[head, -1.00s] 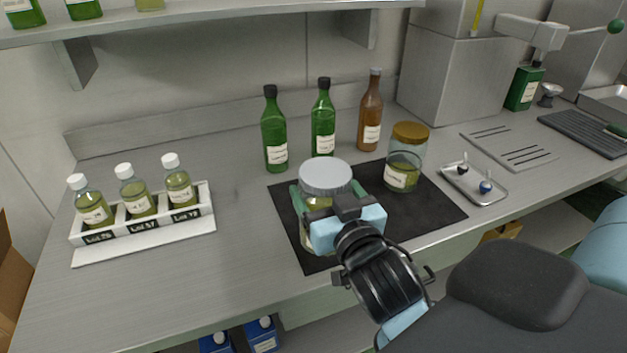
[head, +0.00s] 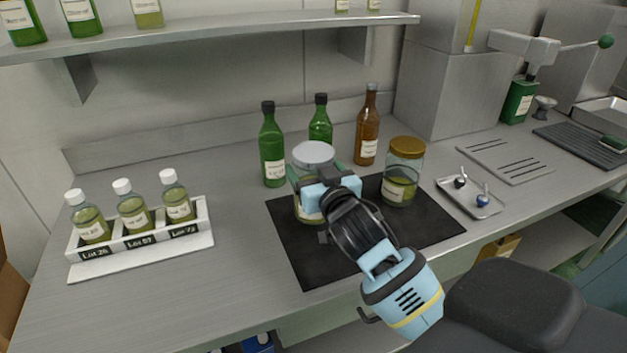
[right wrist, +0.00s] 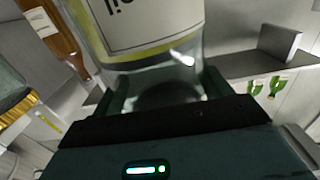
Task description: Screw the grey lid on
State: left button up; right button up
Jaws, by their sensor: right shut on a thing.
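The grey lid (head: 314,152) sits on top of a glass jar (head: 301,213) near the back left of the black mat (head: 300,262). My right gripper (head: 315,175) reaches in from the front right, its green fingers shut around the jar's upper part, just under the lid. The lid's top is clear of the fingers in the head view. In the right wrist view the jar (right wrist: 145,25) appears upside down, its label close to the fingers. Whether the lid is tight, and whether the jar touches the mat, I cannot tell. My left gripper is not in view.
A jar with a brown-gold lid (head: 404,172) stands on the mat to the right. Two green bottles (head: 272,150) and a brown bottle (head: 368,130) stand behind. A bottle rack (head: 140,240) is at left; a small tray (head: 470,197) is at right. The front left counter is bare.

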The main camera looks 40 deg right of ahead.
jog(key=shift+r, duration=0.2)
jog(key=shift+w+d, duration=0.2)
jog(key=shift+w, duration=0.1)
jog(key=shift+f, duration=1.8)
jog(key=shift+w, duration=0.1)
jog(key=shift+f, duration=0.2)
jog(key=o, duration=2)
jog(key=shift+f, duration=0.1)
jog(key=shift+o, duration=0.2)
